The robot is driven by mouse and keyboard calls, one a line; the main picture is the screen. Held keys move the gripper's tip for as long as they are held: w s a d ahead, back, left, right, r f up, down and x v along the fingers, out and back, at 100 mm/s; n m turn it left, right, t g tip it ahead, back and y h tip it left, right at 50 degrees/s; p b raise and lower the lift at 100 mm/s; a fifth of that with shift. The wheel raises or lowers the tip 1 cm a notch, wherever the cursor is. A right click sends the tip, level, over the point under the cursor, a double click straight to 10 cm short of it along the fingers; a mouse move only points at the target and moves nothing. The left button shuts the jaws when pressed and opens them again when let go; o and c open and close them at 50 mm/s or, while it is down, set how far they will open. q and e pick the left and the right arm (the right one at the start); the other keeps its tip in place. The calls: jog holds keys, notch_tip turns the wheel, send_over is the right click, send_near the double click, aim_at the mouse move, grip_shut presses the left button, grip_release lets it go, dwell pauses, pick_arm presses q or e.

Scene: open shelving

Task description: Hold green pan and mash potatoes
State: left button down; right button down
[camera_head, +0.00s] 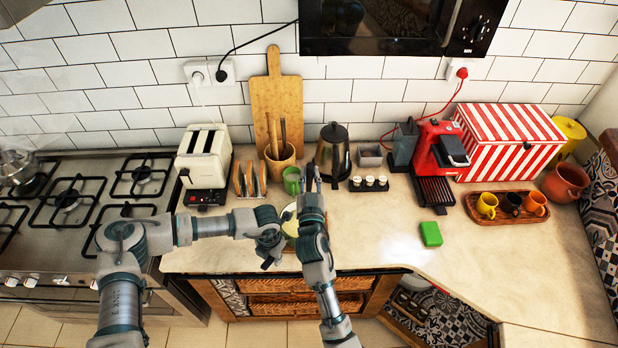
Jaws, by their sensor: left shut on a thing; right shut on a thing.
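The pan (290,220) stands on the counter near its front edge, mostly covered by my arms. A pale yellow patch inside it shows, probably the potatoes. My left gripper (270,252) is shut at the pan's near left side, on what appears to be its handle. My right gripper (312,180) is above and behind the pan, with its fingers pointing away toward the wall. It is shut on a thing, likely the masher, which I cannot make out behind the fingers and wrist.
A green mug (292,181) stands just left of my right gripper. A kettle (333,150), a utensil pot (280,162) and a toaster (204,158) stand behind. A green sponge (431,234) lies to the right, with free counter around it. The stove (85,200) is at left.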

pick_arm(q)
jog(key=c, duration=1)
grip_release()
jog(key=shift+o, duration=0.2)
jog(key=shift+r, duration=0.1)
notch_tip(320, 180, up, 12)
jog(key=shift+a+f, duration=0.1)
jog(key=shift+f, duration=0.15)
